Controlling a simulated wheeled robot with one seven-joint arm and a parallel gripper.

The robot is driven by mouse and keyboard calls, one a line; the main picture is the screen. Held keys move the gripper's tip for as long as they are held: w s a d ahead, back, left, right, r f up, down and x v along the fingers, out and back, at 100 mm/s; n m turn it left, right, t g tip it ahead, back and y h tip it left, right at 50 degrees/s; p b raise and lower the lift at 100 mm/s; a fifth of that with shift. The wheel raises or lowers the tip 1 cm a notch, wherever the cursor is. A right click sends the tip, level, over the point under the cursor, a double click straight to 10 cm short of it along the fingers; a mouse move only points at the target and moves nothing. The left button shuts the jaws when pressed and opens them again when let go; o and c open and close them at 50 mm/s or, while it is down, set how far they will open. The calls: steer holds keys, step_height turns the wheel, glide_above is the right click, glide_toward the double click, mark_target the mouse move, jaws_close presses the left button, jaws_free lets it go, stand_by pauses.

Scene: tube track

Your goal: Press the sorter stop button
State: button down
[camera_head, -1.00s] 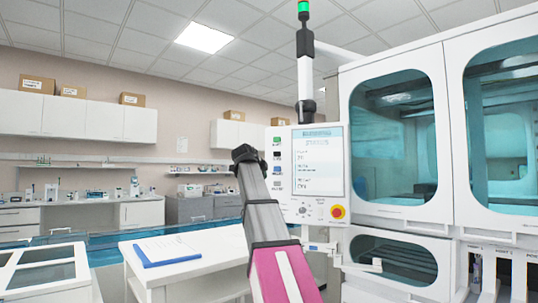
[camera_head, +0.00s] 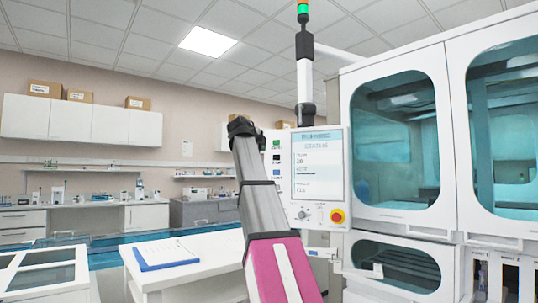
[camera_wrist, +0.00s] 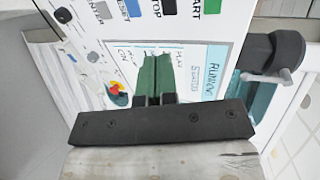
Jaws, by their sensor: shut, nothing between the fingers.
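The control panel (camera_head: 318,165) stands upright with a lit screen. A column of small buttons runs down its left edge: green, black, blue and grey. The black stop button (camera_head: 276,159) is second from the top. In the wrist view, the black button (camera_wrist: 170,7) sits at the top edge, beside the green one. A red knob on a yellow base (camera_head: 337,215) is at the panel's lower right. My gripper (camera_wrist: 155,55) is shut and empty, its green fingertips overlapping the screen in the picture. I cannot tell its distance from the panel. In the head view my arm stands left of the buttons.
A white machine with tinted windows (camera_head: 395,130) fills the right side. A white table (camera_head: 205,262) with a blue clipboard (camera_head: 165,255) stands at lower left.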

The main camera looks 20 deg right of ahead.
mark_target(276, 158)
steer(key=x, duration=1.2)
steer(key=shift+w+d+r, duration=0.15)
steer(key=shift+w+r, duration=0.1)
steer(key=shift+r, duration=0.05)
steer(key=shift+w+d, duration=0.4)
steer(key=shift+d, duration=0.05)
